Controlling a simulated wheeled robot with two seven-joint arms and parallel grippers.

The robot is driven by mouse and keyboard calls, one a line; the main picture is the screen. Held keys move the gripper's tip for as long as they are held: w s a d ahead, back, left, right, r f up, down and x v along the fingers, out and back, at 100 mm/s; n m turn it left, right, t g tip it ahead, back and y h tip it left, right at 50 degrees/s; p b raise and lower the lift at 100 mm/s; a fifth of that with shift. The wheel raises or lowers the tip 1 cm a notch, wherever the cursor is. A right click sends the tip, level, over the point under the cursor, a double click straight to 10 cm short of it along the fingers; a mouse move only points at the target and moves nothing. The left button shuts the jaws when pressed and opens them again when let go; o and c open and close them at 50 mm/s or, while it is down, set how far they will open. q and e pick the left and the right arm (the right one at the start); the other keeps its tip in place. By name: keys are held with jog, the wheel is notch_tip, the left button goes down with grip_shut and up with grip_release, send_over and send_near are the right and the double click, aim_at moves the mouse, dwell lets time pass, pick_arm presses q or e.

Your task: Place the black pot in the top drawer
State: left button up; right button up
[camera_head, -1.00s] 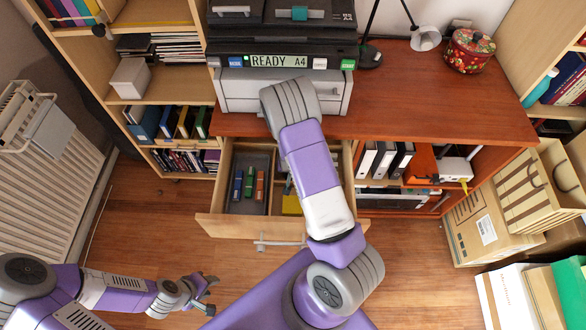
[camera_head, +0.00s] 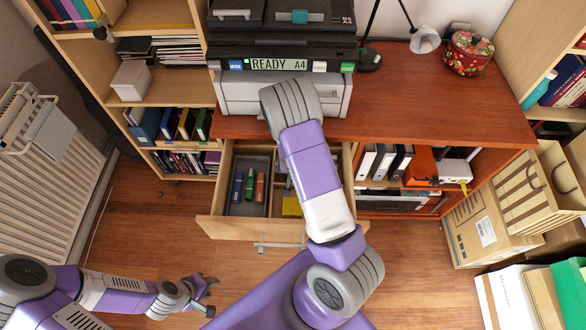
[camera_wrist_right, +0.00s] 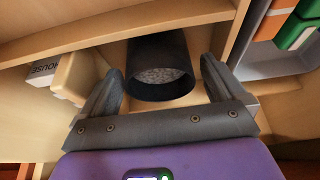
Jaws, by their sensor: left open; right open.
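The black pot (camera_wrist_right: 160,68) shows in the right wrist view as a dark cylinder with a grey speckled inside, its mouth towards the camera. It is within the wooden drawer space. My right gripper (camera_wrist_right: 163,88) is open, with one finger on each side of the pot; I cannot tell whether they touch it. In the head view the top drawer (camera_head: 233,227) is pulled out below the desk top, and my right arm reaches over it, hiding my right gripper and the pot. My left gripper (camera_head: 210,293) is open and empty at the lower left, over the floor.
A dark tray (camera_head: 249,207) with several coloured blocks lies in the drawer's left part, and a yellow item (camera_head: 291,206) lies near the arm. The printer (camera_head: 232,92) stands above. Cardboard boxes (camera_head: 487,228) stand at right; the floor at left is clear.

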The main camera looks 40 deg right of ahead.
jog(key=p+v, duration=0.3)
jog(key=v, duration=0.7)
jog(key=shift+r, duration=0.25)
jog(key=shift+a, duration=0.1)
